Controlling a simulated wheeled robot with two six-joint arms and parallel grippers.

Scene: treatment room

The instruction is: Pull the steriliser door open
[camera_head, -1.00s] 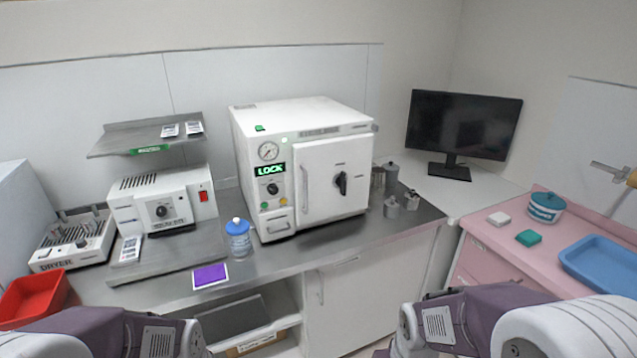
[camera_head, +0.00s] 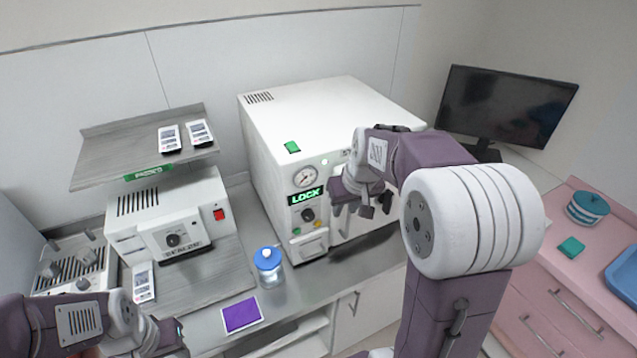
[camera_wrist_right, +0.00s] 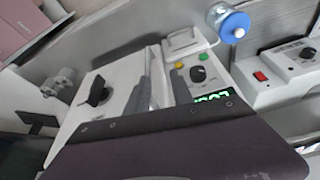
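The white steriliser (camera_head: 335,105) stands on the counter, its panel lit green with "LOCK". Its door (camera_head: 345,228) looks shut and is largely hidden by my right arm in the head view. In the right wrist view the door (camera_wrist_right: 112,75) shows with its black knob (camera_wrist_right: 97,90). My right gripper (camera_head: 352,211) is at the door's handle side, its fingers apart. In the wrist view the fingers (camera_wrist_right: 158,90) stand either side of a pale strip, probably the handle; contact cannot be told. My left gripper (camera_head: 168,338) is low at the left, its fingers unclear.
A sealer (camera_head: 170,222) and a shelf (camera_head: 110,160) are at the left. A monitor (camera_head: 508,105) and a pink cabinet (camera_head: 545,260) are at the right.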

